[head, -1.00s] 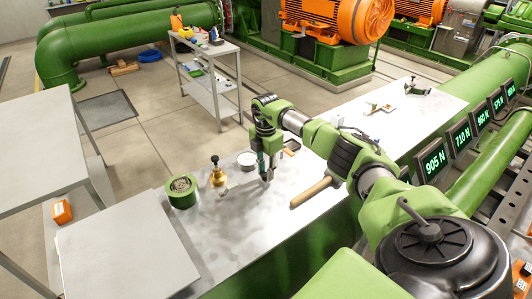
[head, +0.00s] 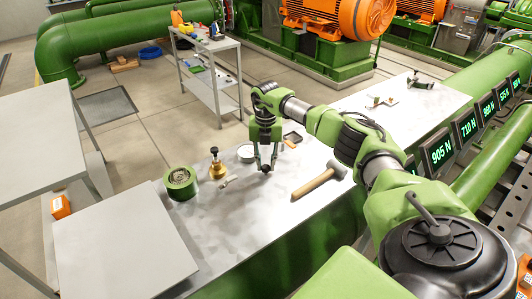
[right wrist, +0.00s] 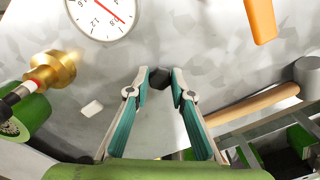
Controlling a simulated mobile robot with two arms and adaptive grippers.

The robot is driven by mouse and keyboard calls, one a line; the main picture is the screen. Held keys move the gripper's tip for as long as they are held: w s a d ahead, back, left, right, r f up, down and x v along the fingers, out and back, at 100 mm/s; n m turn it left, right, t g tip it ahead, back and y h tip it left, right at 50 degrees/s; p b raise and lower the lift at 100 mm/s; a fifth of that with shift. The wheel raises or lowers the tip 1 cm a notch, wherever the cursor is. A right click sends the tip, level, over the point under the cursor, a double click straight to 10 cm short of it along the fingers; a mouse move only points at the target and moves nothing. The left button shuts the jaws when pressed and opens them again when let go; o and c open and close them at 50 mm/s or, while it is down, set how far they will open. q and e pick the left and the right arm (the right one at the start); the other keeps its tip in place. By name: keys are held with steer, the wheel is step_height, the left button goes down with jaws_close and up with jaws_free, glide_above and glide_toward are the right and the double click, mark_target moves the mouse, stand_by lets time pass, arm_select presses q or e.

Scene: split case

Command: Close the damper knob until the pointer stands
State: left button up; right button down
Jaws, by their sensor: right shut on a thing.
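My right gripper (head: 265,169) points down at the bench top. In the right wrist view, its two teal-lined fingers (right wrist: 160,74) are closed on a small dark knob (right wrist: 160,80), mostly hidden between the tips. No pointer on this knob can be made out. A round white dial (right wrist: 100,12) with a slanting red pointer lies just beyond the fingers, cut by the frame's top edge. It also shows in the head view (head: 246,153), too small to read. My left gripper is not in view.
A brass fitting with a dark top (head: 217,168) and a green round part (head: 181,182) stand left of the gripper. A small pale piece (right wrist: 92,108) lies between. A wooden-handled hammer (head: 314,184) lies to the right. The front of the bench (head: 235,225) is clear.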

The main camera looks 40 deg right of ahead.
mark_target(266, 166)
steer(key=shift+n, duration=0.4)
steer(key=c, duration=1.8)
jaws_free()
step_height(266, 166, up, 12)
steer(key=shift+r, duration=0.1)
